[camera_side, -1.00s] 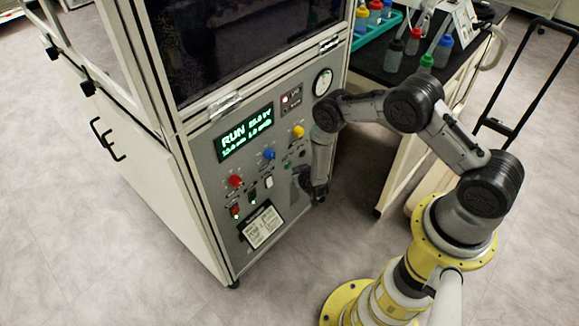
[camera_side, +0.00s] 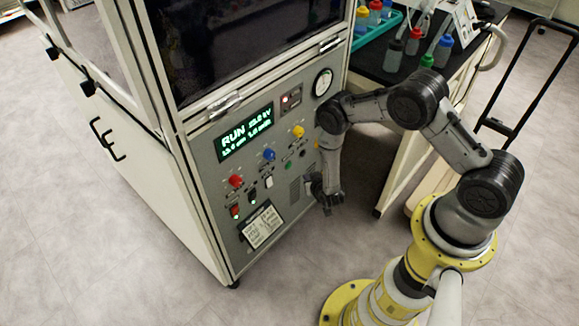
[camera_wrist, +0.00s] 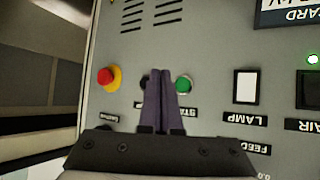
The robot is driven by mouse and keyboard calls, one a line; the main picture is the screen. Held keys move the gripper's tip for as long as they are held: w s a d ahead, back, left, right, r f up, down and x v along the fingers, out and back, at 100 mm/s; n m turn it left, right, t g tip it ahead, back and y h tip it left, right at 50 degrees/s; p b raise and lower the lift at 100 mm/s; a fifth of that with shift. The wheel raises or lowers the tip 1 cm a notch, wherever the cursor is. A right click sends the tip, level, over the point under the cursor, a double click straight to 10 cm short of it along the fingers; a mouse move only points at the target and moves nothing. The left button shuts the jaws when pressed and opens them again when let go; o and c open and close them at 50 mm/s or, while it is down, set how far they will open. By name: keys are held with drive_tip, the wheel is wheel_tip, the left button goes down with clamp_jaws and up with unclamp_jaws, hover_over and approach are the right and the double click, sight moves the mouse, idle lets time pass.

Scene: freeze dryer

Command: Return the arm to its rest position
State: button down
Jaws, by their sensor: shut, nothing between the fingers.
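My gripper (camera_side: 327,207) hangs low in front of the right part of the freeze dryer's control panel (camera_side: 225,185) in the side view. Its fingers are small and dark there. In the wrist view my gripper (camera_wrist: 167,75) has its two fingers together with nothing between them, in front of the panel. A green button (camera_wrist: 184,84) is just right of the fingertips and a red button (camera_wrist: 109,78) is to their left. A dark round part behind the fingers is partly hidden. I cannot tell whether the fingertips touch the panel.
The display (camera_side: 246,132) reads RUN in green. Red (camera_side: 235,181), blue (camera_side: 269,154) and yellow (camera_side: 298,131) knobs stick out of the panel. A black-topped bench (camera_side: 400,75) with bottles stands behind my arm.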

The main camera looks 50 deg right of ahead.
idle(0.5)
drive_tip(key=w+a+r+n+g+y, duration=0.1)
drive_tip(key=a+r+y, duration=0.15)
drive_tip(key=r, duration=0.65)
drive_tip(key=w+a+r+n+g+y, duration=0.1)
drive_tip(key=w+a+r+n, duration=0.15)
drive_tip(key=r, duration=0.75)
drive_tip(key=a+r+n+g+y, duration=0.1)
drive_tip(key=a+r+y, duration=0.15)
drive_tip(key=r, duration=0.65)
drive_tip(key=a+v, duration=0.2)
drive_tip(key=v, duration=0.7)
drive_tip(key=w+a+r+v, duration=0.1)
drive_tip(key=a+v, duration=0.1)
drive_tip(key=v, duration=0.7)
drive_tip(key=s+r, duration=0.4)
drive_tip(key=s, duration=0.8)
drive_tip(key=s+r+n, duration=0.1)
drive_tip(key=s+r, duration=0.3)
drive_tip(key=s, duration=0.8)
drive_tip(key=shift+d+g, duration=0.3)
drive_tip(key=shift+d, duration=0.15)
drive_tip(key=shift+n, duration=0.25)
